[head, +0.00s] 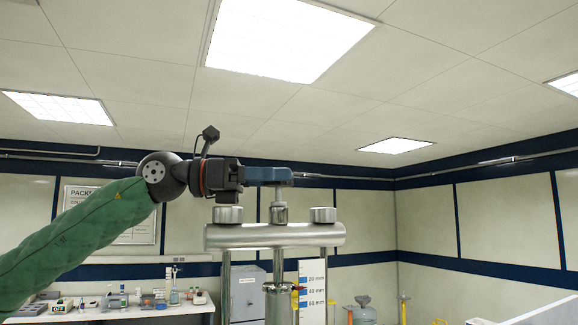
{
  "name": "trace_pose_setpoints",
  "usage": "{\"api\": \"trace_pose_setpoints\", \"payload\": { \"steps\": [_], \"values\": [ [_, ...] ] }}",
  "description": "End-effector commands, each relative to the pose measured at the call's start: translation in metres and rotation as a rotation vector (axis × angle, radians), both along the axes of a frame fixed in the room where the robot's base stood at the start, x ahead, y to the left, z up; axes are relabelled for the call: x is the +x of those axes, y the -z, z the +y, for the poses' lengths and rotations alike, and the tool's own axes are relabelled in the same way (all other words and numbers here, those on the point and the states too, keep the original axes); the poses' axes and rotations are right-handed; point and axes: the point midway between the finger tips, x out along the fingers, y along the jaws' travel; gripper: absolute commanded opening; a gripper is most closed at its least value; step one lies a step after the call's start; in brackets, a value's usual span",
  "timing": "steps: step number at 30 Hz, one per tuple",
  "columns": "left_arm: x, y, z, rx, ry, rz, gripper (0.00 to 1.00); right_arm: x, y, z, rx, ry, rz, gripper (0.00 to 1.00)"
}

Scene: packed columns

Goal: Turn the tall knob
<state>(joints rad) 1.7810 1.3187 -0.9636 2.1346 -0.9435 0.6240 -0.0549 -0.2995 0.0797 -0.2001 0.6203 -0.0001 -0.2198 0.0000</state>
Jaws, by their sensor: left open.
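A steel column press (274,236) stands in the middle of the head view, with a thick crossbar on upright posts. A slim central stem with a wider lower collar (279,214) rises from the crossbar between two short round caps. My left gripper (280,176) reaches in from the left, level, at the top of this stem. Its blue-grey fingers cover whatever tops the stem, so I cannot tell whether they touch it. The gripper is open. My right gripper is not in view.
The left cap (228,214) and right cap (323,214) flank the stem on the crossbar. A scale board (312,281) stands behind the posts. A bench (140,309) with lab items is at the lower left. Space above the gripper is clear.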

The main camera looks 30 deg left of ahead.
Motion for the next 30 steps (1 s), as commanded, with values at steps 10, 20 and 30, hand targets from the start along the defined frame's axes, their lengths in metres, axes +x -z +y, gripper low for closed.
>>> {"api": "trace_pose_setpoints", "payload": {
  "steps": [10, 20, 30],
  "values": [
    [0.013, -0.001, -0.023, 0.000, 0.001, -0.001, 0.67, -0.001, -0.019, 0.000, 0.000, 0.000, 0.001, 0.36],
    [0.013, 0.000, -0.024, 0.000, 0.000, 0.000, 0.64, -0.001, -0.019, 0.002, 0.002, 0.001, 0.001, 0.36],
    [0.014, 0.000, -0.024, 0.000, 0.001, 0.000, 0.23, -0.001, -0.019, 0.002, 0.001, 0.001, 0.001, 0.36]
  ]
}}
